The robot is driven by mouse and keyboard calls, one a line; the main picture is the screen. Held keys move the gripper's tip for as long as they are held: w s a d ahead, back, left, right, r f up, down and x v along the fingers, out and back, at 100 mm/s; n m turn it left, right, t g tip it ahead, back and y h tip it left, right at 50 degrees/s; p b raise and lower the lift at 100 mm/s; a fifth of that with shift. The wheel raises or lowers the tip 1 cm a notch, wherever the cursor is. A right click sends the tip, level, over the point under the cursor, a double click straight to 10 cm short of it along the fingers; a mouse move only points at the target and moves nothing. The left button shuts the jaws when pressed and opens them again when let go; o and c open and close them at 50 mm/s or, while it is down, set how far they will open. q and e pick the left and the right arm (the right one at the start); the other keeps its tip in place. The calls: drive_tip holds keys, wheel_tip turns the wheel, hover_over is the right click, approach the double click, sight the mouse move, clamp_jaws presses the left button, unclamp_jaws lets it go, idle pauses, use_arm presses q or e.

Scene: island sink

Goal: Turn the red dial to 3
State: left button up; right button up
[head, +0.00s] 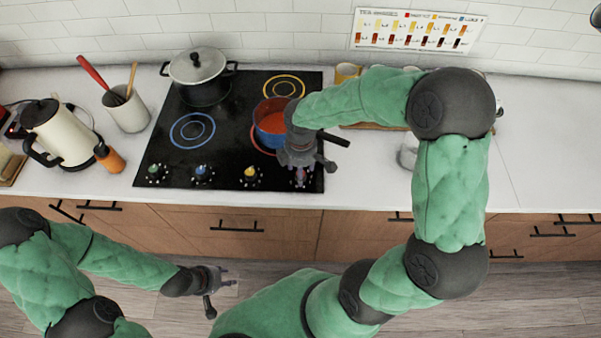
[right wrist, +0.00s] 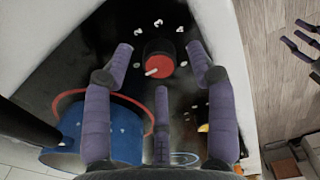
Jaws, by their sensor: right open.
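The red dial (right wrist: 160,56) sits on the black stove panel, its white pointer towards the lower left in the right wrist view. Small white numerals and marks ring it; not all are readable. In the head view the dial is partly hidden under my right gripper (head: 299,172). In the wrist view my right gripper (right wrist: 161,66) is open, its purple fingers spread on both sides of the dial and a third below it; I cannot tell whether they touch it. My left gripper (head: 225,282) is open and empty, low in front of the cabinets; it also shows in the right wrist view (right wrist: 307,42).
A blue pot (head: 263,137) with red contents stands on the red ring, close to my right gripper. A lidded pot (head: 201,68) stands at the back. Blue (head: 202,173) and yellow (head: 251,174) dials lie to the left. A white kettle (head: 58,137) is at far left.

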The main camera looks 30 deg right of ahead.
drive_tip(key=shift+f, duration=0.75)
drive_tip(key=c, duration=1.1)
drive_tip(key=shift+c, duration=0.2)
